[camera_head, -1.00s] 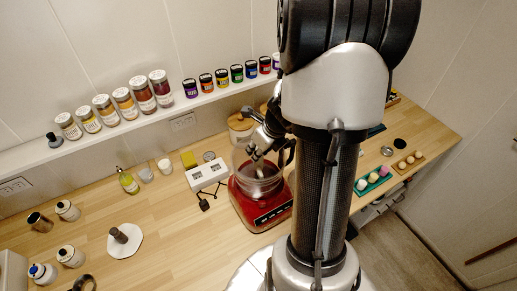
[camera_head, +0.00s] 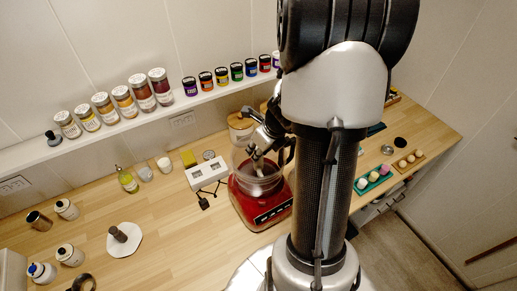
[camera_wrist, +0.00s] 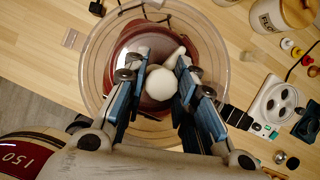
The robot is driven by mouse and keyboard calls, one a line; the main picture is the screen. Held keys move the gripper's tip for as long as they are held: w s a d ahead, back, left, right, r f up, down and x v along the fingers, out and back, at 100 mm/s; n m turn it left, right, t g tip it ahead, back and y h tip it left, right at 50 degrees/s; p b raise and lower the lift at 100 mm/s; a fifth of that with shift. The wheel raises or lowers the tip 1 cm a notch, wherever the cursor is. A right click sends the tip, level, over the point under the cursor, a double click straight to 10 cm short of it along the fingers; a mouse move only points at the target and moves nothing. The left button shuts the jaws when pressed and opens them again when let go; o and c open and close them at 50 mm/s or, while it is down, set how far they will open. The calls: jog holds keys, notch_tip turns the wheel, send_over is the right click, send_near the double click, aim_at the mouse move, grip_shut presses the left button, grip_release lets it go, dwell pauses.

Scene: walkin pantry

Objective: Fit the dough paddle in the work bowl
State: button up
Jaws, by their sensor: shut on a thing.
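The clear work bowl (camera_head: 262,184) sits on a red food processor base (camera_head: 262,206) on the wooden counter. In the wrist view the round bowl rim (camera_wrist: 88,62) surrounds the fingertips, with red beneath. My gripper (camera_head: 258,150) is above and partly within the bowl mouth. In the wrist view my gripper (camera_wrist: 166,75) is shut on the white dough paddle (camera_wrist: 160,83), whose rounded hub shows between the blue-grey fingers. A pale bit of the paddle (camera_head: 257,164) shows below the gripper in the head view. The paddle's lower end and the bowl's centre post are hidden.
A white outlet block (camera_head: 206,173) with a black cord stands left of the processor. A lidded canister (camera_head: 240,128) stands behind it. Egg trays (camera_head: 374,181) are to the right.

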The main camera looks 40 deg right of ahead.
jog(key=shift+f+b, duration=2.75)
jog(key=shift+f, duration=0.35)
jog(key=o, duration=1.1)
jog(key=shift+o, duration=0.2)
jog(key=v, duration=1.2)
